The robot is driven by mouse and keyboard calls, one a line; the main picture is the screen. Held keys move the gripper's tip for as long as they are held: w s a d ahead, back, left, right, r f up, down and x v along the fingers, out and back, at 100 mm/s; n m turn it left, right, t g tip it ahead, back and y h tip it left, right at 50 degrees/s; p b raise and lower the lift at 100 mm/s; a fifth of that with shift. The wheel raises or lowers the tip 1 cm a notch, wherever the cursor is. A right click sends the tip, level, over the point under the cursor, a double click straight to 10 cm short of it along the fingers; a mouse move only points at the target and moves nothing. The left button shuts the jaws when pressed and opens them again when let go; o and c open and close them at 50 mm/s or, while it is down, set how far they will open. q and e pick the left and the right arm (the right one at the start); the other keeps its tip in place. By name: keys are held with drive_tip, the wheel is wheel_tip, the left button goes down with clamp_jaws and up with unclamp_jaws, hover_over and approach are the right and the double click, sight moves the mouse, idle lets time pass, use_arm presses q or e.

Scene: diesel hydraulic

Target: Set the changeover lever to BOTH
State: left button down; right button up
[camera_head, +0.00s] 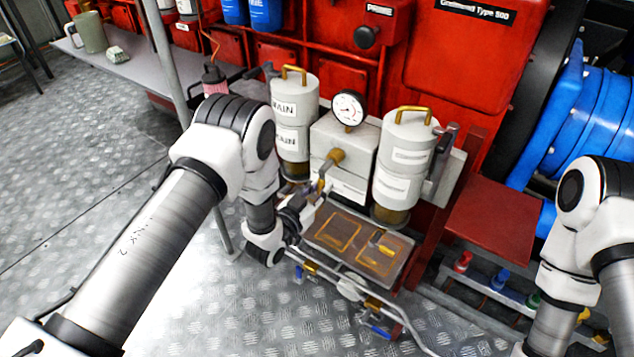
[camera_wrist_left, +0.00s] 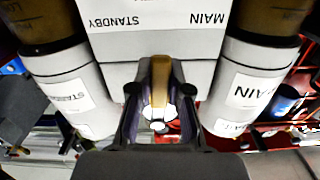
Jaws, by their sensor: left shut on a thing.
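The brass changeover lever (camera_head: 325,171) is on the front of a pale valve block (camera_head: 360,150) between two filter canisters. In the head view it slants down and to the left from its hub. My left gripper (camera_head: 317,194) is at its lower end. In the left wrist view the brass lever (camera_wrist_left: 161,75) stands between the dark fingers of the left gripper (camera_wrist_left: 160,95), which is shut on it. The block's label plate (camera_wrist_left: 155,18) reads STANDBY and MAIN upside down; the lever lies between these words. No BOTH mark is legible. My right gripper is out of view.
The left canister (camera_head: 294,110), marked MAIN, and the right canister (camera_head: 405,150) flank the block closely. A pressure gauge (camera_head: 348,107) stands on top. A drip tray (camera_head: 345,222) lies below. A red panel (camera_head: 492,225) is at the right.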

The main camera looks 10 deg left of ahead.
use_arm(q)
drive_tip(key=shift+d+n, duration=0.2)
drive_tip(key=shift+n, duration=0.2)
drive_tip(key=shift+s, duration=0.1)
drive_tip(key=c, duration=1.1)
unclamp_jaws()
drive_tip(key=v, duration=1.2)
